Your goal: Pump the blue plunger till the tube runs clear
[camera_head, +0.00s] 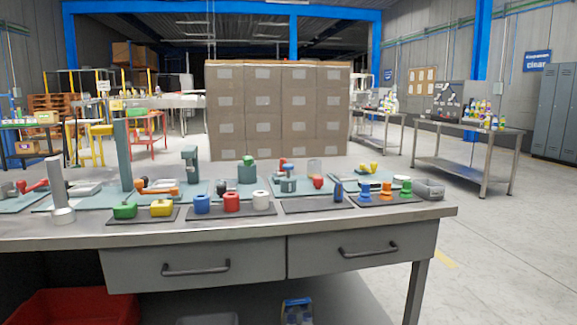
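A metal workbench (150,235) carries a row of small devices on mats. Several blue things stand near its front edge: a blue block (202,204), a slim dark blue upright piece (338,192) and a blue knobbed piece (365,192). I cannot tell for certain which of these, if any, is the plunger. Neither of my grippers is in view, and nothing is seen touching the devices.
Stacked cartons (277,110) stand behind. A side table (470,160) stands right. The floor at right is clear.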

